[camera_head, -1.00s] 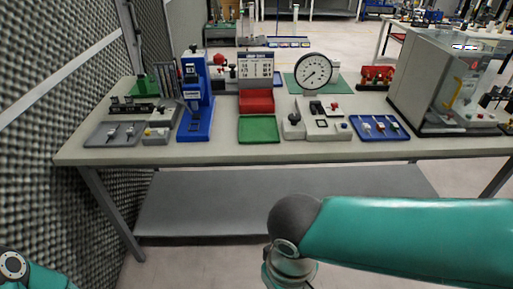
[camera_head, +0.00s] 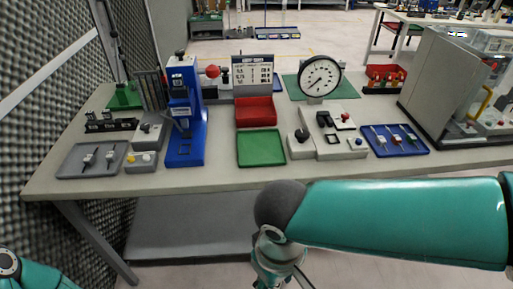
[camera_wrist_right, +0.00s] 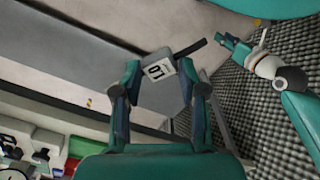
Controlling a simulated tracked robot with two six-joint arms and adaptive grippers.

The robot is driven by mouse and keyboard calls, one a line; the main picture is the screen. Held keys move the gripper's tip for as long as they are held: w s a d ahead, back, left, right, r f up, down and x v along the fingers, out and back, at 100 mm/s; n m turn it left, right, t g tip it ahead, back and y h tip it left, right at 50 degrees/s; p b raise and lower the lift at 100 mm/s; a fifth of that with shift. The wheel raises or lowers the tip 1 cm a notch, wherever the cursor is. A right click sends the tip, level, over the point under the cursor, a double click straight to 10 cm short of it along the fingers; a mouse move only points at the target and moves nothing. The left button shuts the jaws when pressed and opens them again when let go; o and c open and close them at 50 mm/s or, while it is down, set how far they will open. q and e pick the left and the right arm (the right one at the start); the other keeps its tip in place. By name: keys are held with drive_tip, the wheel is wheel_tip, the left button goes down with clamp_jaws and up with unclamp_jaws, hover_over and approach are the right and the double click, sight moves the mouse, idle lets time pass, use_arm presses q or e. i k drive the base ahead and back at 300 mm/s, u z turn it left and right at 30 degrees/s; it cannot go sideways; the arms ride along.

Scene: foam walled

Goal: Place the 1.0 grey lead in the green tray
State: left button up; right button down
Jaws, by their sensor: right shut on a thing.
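The green tray (camera_head: 261,148) lies flat and empty on the bench, in front of a red bin. Part of a green surface, likely this tray, shows at the lower left of the right wrist view (camera_wrist_right: 84,147). My right gripper (camera_wrist_right: 159,78) is shut on a grey block with a dark cable stub, marked with what reads as 10 upside down; I take it as the 1.0 grey lead (camera_wrist_right: 159,68). In the head view, my right gripper hangs low in front of the bench and the block is mostly hidden. My left gripper (camera_wrist_right: 228,43) shows small in the wrist view; its jaws are unclear.
The red bin (camera_head: 256,111) and a label board (camera_head: 253,75) stand behind the tray. A blue tray (camera_head: 395,141) holds leads. A foam wall (camera_head: 48,110) borders the left.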

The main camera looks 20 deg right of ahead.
sight(261, 147)
drive_tip(key=i, duration=1.1)
drive_tip(key=u, duration=0.05)
